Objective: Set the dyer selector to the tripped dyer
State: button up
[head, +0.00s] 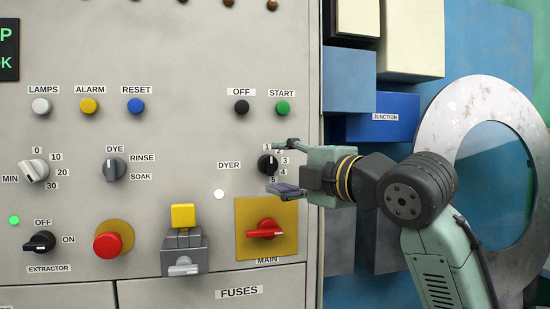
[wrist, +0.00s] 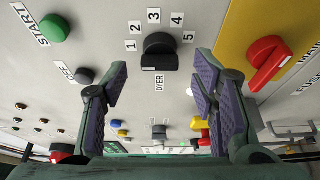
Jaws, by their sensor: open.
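The dyer selector (head: 267,163) is a black rotary knob on the grey panel, right of the DYER label, with numbers 1 to 5 around its right side. It also shows in the wrist view (wrist: 159,50), ahead of my fingers. A small white mark shows on it there, but I cannot tell which number it points to. My gripper (head: 285,167) is open and empty at the selector in the head view. In the wrist view my gripper (wrist: 161,72) has its two fingers spread to either side of the knob, with visible gaps. No tripped dyer can be made out.
The black OFF button (head: 241,107) and green START button (head: 282,108) are above the selector. The red MAIN switch (head: 266,230) on its yellow plate is below. A blue junction box (head: 382,117) stands to the right. A green-lettered display (head: 9,50) is cut off at left.

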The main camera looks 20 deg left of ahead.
aim_at(269, 165)
jog(key=shift+x, duration=1.4)
jog(key=shift+c, duration=0.3)
jog(key=c, duration=1.1)
